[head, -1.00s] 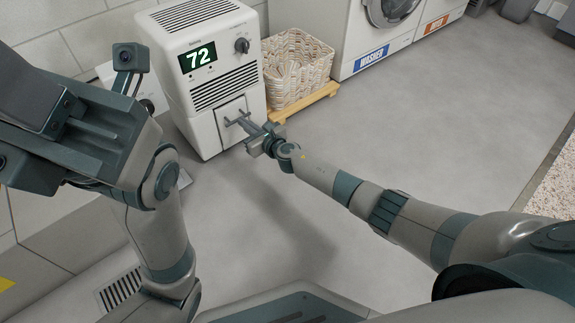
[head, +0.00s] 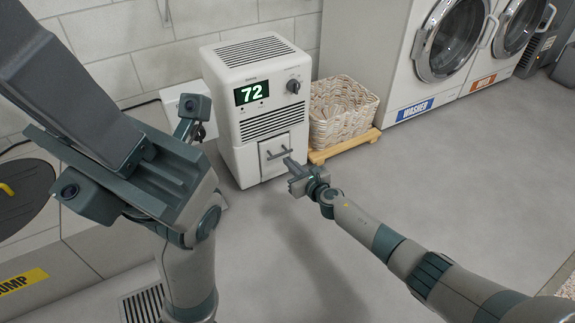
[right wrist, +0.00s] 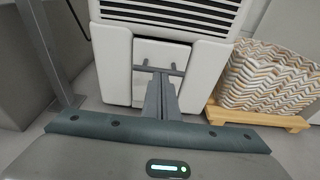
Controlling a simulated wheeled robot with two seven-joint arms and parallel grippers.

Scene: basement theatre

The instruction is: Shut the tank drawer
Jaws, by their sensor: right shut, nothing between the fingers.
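A white dehumidifier (head: 262,60) with a green "72" display stands against the wall. Its tank drawer (head: 275,168) is the small panel low on its front, with a grey bar handle (head: 280,153). In the right wrist view the drawer panel (right wrist: 162,53) sits in its opening and looks about flush; a small gap cannot be ruled out. My right gripper (head: 289,163) is shut and empty, its fingertips at or just in front of the handle; contact is unclear. Its fingers (right wrist: 161,88) partly cover the lower panel. My left gripper (head: 70,90) is raised at the left, fingertips unclear.
A wicker basket (head: 340,112) on a wooden base (head: 345,147) stands just right of the dehumidifier. A washer (head: 410,75) is farther right. A floor grate (head: 145,303) and a sump lid (head: 22,195) lie at left. Open grey floor spreads at right.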

